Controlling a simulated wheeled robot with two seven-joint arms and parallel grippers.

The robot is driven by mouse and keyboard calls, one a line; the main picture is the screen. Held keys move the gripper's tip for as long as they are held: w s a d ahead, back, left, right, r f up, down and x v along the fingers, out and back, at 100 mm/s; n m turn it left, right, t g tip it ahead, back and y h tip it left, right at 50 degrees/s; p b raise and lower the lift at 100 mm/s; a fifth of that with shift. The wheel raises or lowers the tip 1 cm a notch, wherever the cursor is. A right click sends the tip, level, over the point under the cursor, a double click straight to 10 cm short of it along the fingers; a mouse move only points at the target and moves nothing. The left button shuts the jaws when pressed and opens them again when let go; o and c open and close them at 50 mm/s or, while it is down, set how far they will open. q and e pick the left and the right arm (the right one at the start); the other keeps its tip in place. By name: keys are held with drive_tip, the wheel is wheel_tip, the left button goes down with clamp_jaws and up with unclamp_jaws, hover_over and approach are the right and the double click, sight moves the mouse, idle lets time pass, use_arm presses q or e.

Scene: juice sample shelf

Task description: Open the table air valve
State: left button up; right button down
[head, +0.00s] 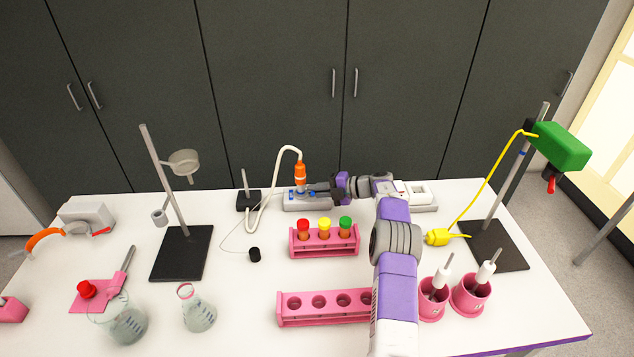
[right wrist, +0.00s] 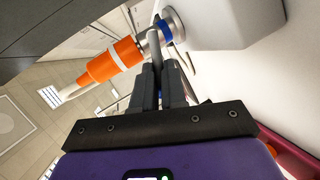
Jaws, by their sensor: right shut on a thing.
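The air valve is a grey block (head: 307,203) at the back middle of the table. An orange fitting (head: 300,175) stands on it with a pale hose. In the right wrist view the orange fitting (right wrist: 112,62) and a blue collar (right wrist: 163,30) join near a pale grey lever (right wrist: 153,45). My right gripper (head: 322,190) reaches in from the right, low beside the block. In the wrist view its fingers (right wrist: 157,72) are shut on the lever; the fingertips partly cover it. My left gripper is not in view.
A pink rack with capped tubes (head: 325,242) stands before the valve, with an emptier pink rack (head: 323,307) nearer. A stand (head: 182,252) is left and another stand (head: 495,245) right. Pink cups (head: 471,297) stand beside my arm. A white socket unit (head: 415,195) is behind the arm.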

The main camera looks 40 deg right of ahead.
drive_tip(key=shift+w+d+r+m+g+p, duration=0.1)
drive_tip(key=shift+r+m+g+p, duration=0.2)
drive_tip(key=shift+m+g+p, duration=0.3)
drive_tip(key=shift+w+r+m+g, duration=0.2)
drive_tip(key=shift+m+g, duration=0.1)
drive_tip(key=shift+m, duration=0.2)
idle(0.3)
drive_tip(key=c, duration=1.2)
unclamp_jaws()
drive_tip(key=shift+d, duration=0.1)
drive_tip(key=p+v, duration=0.2)
drive_tip(key=v, duration=0.5)
drive_tip(key=shift+s+d+p, duration=0.2)
drive_tip(key=shift+s+p, duration=0.1)
drive_tip(key=shift+p, duration=0.1)
